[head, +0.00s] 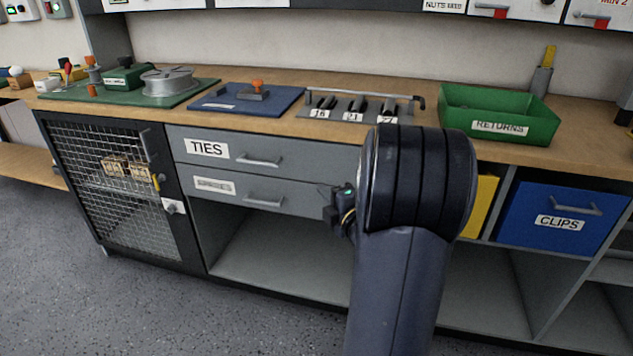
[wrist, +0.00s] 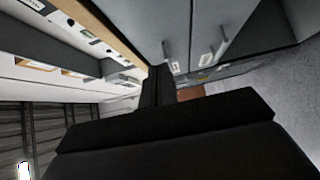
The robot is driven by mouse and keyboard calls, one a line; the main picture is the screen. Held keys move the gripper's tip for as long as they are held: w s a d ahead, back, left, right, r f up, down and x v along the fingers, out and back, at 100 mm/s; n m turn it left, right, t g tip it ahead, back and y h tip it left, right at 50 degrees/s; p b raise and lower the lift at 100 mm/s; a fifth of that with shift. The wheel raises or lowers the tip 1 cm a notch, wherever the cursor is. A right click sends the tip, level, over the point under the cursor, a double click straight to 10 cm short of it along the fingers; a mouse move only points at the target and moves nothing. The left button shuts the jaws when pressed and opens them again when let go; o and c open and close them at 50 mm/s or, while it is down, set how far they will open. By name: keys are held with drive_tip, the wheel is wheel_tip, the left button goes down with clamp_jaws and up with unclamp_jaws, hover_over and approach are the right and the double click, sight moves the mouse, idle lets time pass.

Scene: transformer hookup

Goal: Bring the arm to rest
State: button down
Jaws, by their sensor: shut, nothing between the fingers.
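My arm stands upright in the right middle of the head view, a thick dark elbow above a grey-blue link, in front of the workbench (head: 400,95). The gripper end is hidden behind the arm there. In the wrist view my gripper (wrist: 159,78) shows as dark fingers beyond a wide black body; it is shut with nothing in it. It points along the bench front, and I see no contact with anything.
The TIES drawer (head: 235,150), a lower drawer (head: 240,190) and the mesh cabinet door (head: 115,185) are closed. A green RETURNS bin (head: 500,112), blue mat (head: 215,97) and tool rack (head: 350,108) are on the bench. A blue CLIPS bin (head: 560,215) sits below. Floor at left is clear.

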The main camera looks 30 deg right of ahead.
drive_tip(key=shift+s+a, duration=0.1)
drive_tip(key=shift+s, duration=0.6)
drive_tip(key=shift+w, duration=0.1)
